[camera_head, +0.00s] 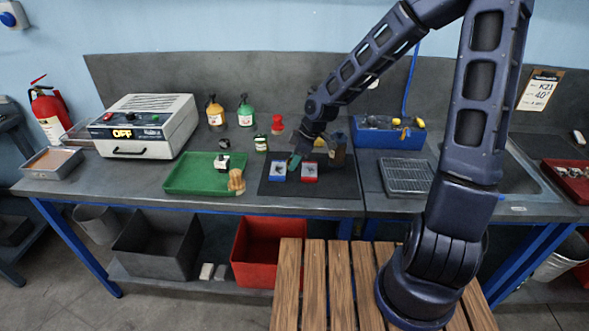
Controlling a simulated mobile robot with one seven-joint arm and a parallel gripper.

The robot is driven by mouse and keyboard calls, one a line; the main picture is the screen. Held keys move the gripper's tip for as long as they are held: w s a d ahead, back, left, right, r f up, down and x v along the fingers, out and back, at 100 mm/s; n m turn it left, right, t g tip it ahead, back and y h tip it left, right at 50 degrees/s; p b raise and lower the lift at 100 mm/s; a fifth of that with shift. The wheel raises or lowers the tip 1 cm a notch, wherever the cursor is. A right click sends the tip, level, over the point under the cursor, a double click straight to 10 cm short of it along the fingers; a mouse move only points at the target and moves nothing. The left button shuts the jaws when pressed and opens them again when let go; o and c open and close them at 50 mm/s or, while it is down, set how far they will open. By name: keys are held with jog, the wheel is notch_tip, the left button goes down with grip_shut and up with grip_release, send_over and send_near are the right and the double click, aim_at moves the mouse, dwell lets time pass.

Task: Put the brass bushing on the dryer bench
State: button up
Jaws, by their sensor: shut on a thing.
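My gripper (298,154) is low over the dark mat (340,187) in the middle of the bench, just behind a small blue-and-white box (279,172) and a red-and-white box (309,172). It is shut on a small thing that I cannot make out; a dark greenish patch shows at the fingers. I cannot pick out the brass bushing for certain. A tan, brass-like lump (236,181) sits at the right edge of the green tray (190,180). A white dryer-like box (150,122) with an OFF display stands on the bench at the left.
Yellow (215,113) and green (246,112) bottles and a red-topped item (278,125) stand behind the tray. A shallow tray (52,163) is far left. Bare bench shows along the front.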

jog(key=shift+f, duration=1.95)
jog(key=shift+f, duration=0.15)
jog(key=o, duration=1.1)
jog(key=v, duration=1.2)
